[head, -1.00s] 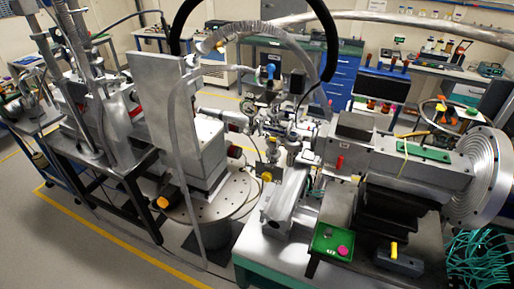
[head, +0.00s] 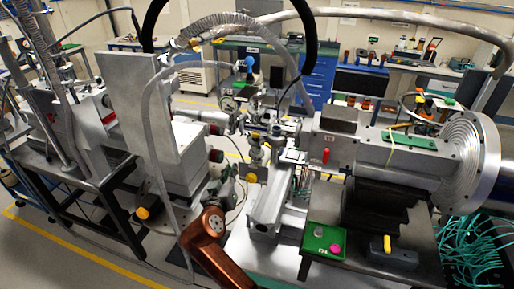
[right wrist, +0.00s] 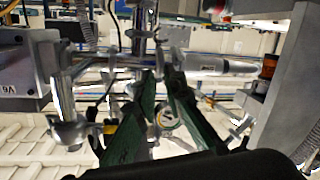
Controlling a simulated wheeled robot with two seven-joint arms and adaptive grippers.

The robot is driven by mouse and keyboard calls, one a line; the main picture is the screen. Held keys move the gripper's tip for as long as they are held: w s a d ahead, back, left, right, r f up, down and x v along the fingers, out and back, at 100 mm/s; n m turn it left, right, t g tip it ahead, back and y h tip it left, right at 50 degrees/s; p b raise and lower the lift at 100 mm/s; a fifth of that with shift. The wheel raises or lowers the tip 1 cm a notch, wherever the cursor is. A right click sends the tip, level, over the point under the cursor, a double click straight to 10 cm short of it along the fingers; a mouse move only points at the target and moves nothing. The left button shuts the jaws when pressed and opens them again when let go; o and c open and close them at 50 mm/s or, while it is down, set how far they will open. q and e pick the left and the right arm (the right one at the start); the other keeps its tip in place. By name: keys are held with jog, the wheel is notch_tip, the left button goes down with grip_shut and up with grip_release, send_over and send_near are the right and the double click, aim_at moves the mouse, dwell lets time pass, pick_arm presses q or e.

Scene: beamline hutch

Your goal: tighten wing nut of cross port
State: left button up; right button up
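The metal cross port assembly (head: 254,135) stands in the middle of the head view, between the tall grey box and the long grey instrument body. It also shows in the right wrist view as shiny pipes and fittings (right wrist: 143,50). I cannot clearly pick out the wing nut among the small fittings. My right gripper (head: 240,172) is just below and left of the assembly, small and partly lost against it. In the right wrist view its two green fingers (right wrist: 162,76) point at the fittings, apart, with nothing evident gripped. My left gripper is not in view.
A tall grey box (head: 130,115) with a hanging hose stands left. The grey instrument body (head: 370,150) and large round flange (head: 475,165) stand right. A green tray (head: 312,243) with small parts and a yellow-handled block (head: 388,250) lie at the front right.

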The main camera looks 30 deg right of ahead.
aim_at(260, 141)
jog(key=s+d+r+m+g+h, duration=0.1)
jog(key=s+d+r+m+h, duration=0.15)
jog(key=s+r+m, duration=0.6)
jog(key=d+r, duration=0.1)
jog(key=w+d+r+n, duration=0.1)
jog(key=d, duration=0.1)
jog(key=w+d+r+n, duration=0.1)
jog(key=shift+w+d+n+h, duration=0.2)
jog(key=shift+w+n+h, duration=0.05)
jog(key=shift+h, duration=0.1)
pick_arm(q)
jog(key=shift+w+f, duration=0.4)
pick_arm(e)
jog(key=shift+x, duration=0.8)
jog(key=shift+a, duration=0.1)
jog(key=shift+c, duration=0.3)
grip_shut()
pick_arm(q)
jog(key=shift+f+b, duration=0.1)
jog(key=shift+b, duration=0.25)
